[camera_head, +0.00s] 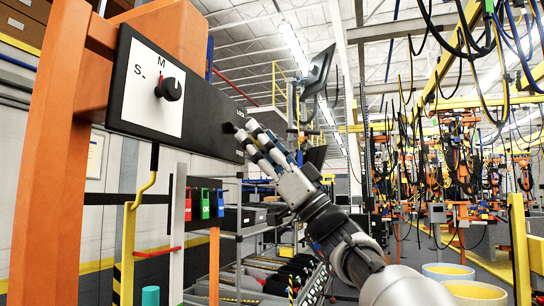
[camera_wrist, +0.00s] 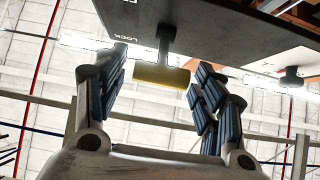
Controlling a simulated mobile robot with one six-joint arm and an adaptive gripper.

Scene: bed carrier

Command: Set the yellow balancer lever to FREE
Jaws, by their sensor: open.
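The black control panel (camera_head: 200,90) is fixed to an orange post, with lettering at its far right end. In the wrist view, the panel (camera_wrist: 225,30) reads LOCK beside a short black stem. The yellow lever (camera_wrist: 160,76) is a crosswise bar on that stem. My gripper (camera_wrist: 160,62) is open, with one finger left of the lever and one right of it; no clear contact shows. In the head view, my gripper (camera_head: 248,132) is at the panel's far right end and hides the lever. I cannot see a FREE label.
A black knob (camera_head: 169,88) with a red mark sits on a white plate lettered M and S. A bent yellow rod (camera_head: 144,188) is below the panel. Red, green and blue boxes (camera_head: 205,203) are beneath. A tilted monitor (camera_head: 318,72) stands beyond my gripper.

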